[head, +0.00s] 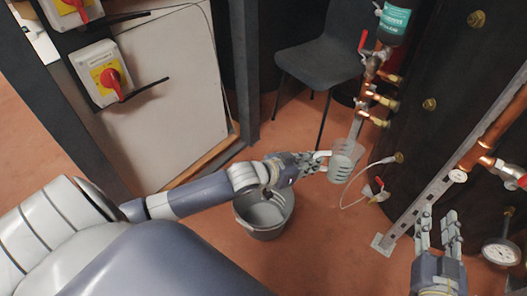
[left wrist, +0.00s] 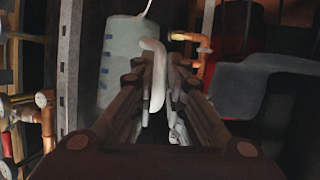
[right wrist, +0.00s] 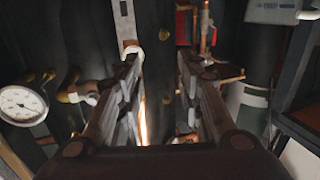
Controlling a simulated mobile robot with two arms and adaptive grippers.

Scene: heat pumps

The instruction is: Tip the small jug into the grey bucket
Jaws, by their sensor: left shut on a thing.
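The small jug (head: 341,166) is pale, translucent grey with markings on its side. My left gripper (head: 316,160) is shut on its handle and holds it in the air, up and to the right of the bucket in the head view. In the left wrist view the jug (left wrist: 121,62) shows left of the fingers, with its handle (left wrist: 155,75) between them. The grey bucket (head: 262,233) stands on the floor below my left forearm, which hides part of its rim. I cannot tell what the jug holds. My right gripper (head: 438,224) is open and empty at the right.
A dark chair (head: 318,62) stands at the back. Copper pipes with valves (head: 373,95) rise to the right of the jug, beside a dark panel (head: 430,100). A metal strut (head: 420,205) and a gauge (head: 502,252) are near my right gripper. Floor around the bucket is clear.

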